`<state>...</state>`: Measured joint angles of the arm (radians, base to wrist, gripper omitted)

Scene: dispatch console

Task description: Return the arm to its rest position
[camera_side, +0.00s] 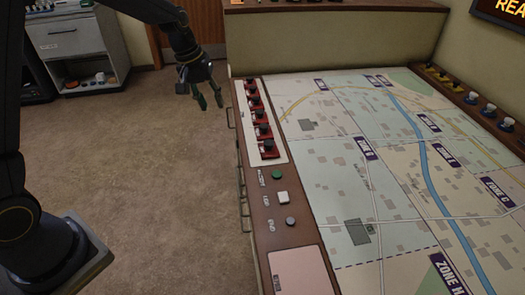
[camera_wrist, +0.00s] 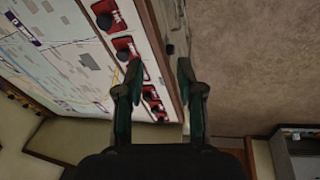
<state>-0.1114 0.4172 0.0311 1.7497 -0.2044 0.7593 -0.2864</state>
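My gripper (camera_side: 208,97) hangs in the air beside the left edge of the dispatch console (camera_side: 310,258), near the far end of a row of red switches (camera_side: 261,131). In the wrist view my gripper (camera_wrist: 160,75) has its two green-grey fingers apart with nothing between them. The console's edge with the red switches (camera_wrist: 122,47) lies beyond the fingers. My arm comes in from the top left of the side view.
A grey cabinet (camera_side: 75,45) stands at the back left. Open carpet (camera_side: 160,190) lies left of the console.

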